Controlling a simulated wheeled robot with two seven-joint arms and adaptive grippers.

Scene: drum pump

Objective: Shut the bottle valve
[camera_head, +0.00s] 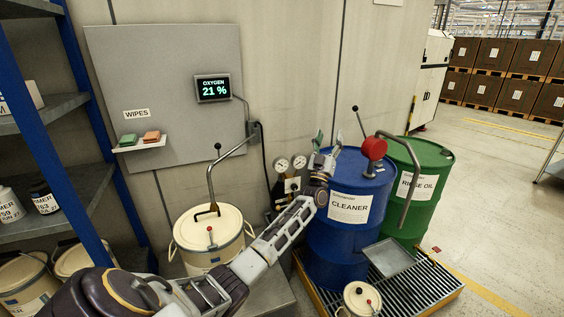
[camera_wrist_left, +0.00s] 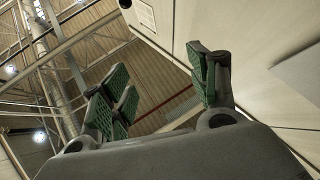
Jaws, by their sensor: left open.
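My left gripper (camera_head: 327,143) is raised in front of the wall, beside the blue drum's top. Its green-padded fingers point up and stand apart, with nothing between them. They also show open in the left wrist view (camera_wrist_left: 165,92), against the ceiling and wall. Two round gauges (camera_head: 290,163) on a brass-coloured regulator (camera_head: 291,187) are just left of the gripper, apart from its fingers. My left arm hides most of what is below the regulator. I cannot make out the bottle or its valve handle clearly. My right gripper is not in view.
The blue CLEANER drum (camera_head: 347,236) with a red pump (camera_head: 374,149) stands right of the gripper, beside the green RINSE OIL drum (camera_head: 421,208). A cream pail (camera_head: 205,257) with a bent pump tube is left. An oxygen display (camera_head: 213,88) reads 21 %.

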